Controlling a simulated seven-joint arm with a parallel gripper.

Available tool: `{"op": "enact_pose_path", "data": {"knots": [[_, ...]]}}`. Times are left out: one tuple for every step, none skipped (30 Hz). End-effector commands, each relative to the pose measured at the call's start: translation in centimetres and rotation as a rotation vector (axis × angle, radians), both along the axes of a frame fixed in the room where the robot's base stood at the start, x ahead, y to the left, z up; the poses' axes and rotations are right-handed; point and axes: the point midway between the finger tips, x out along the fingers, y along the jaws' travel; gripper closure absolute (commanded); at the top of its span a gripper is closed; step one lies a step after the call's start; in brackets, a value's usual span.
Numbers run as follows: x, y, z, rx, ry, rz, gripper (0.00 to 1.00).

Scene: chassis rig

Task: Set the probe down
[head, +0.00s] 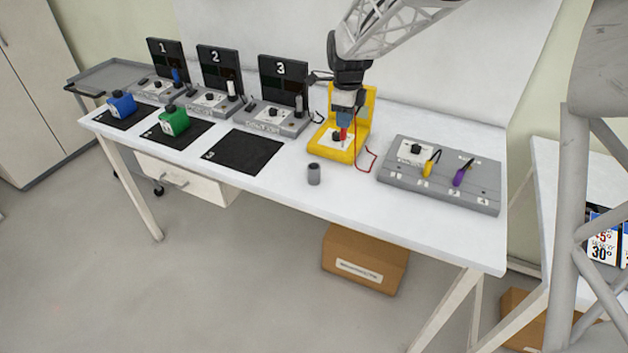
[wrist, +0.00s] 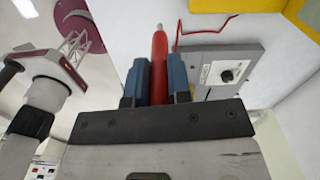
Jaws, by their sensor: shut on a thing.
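My gripper (head: 345,118) is shut on a red probe (head: 343,134), above the white panel of the yellow meter (head: 330,150) in the head view. The probe points downward there; I cannot tell whether its tip touches the panel. In the wrist view the red probe (wrist: 158,62) stands between the two blue fingers of my gripper (wrist: 157,84), its pale tip beyond them. A thin red lead (head: 369,160) curls on the table right of the meter. A small grey cup (head: 313,174) stands upright on the table in front of the meter, apart from the gripper.
A grey board (head: 392,174) with a dial and yellow and purple plugs lies right of the meter. Numbered stations, including station 3 (head: 283,80), line the back left. Blue (head: 122,104) and green (head: 173,120) blocks sit on black mats; the third mat (head: 243,150) is bare.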

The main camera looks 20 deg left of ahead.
Motion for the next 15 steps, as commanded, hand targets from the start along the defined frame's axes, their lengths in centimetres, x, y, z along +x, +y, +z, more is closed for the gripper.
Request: {"op": "enact_pose_path", "data": {"knots": [[-1.0,1.1,0.0,0.0,0.0,0.024,1.0],[-1.5,1.7,0.0,0.0,0.0,0.037,1.0],[-2.1,2.4,0.0,0.0,0.0,0.052,1.0],[-2.6,2.9,0.1,0.0,0.0,0.063,1.0],[-3.0,3.4,0.1,0.0,0.0,0.073,1.0],[-3.6,3.9,0.1,0.0,0.0,0.086,1.0],[-3.9,4.3,0.1,0.0,0.0,0.094,1.0],[-4.2,4.6,0.1,0.0,0.0,0.102,1.0],[-4.6,5.0,0.1,0.0,0.0,0.112,1.0],[-4.9,5.3,0.1,0.0,-0.001,0.118,1.0],[-5.1,5.5,0.1,0.0,-0.001,0.123,1.0],[-5.3,5.7,0.1,0.0,-0.001,0.129,1.0],[-5.4,5.8,0.1,0.0,-0.001,0.132,1.0],[-5.6,5.9,0.1,0.0,-0.001,0.135,1.0],[-5.7,6.0,0.1,0.0,-0.001,0.138,1.0]]}}
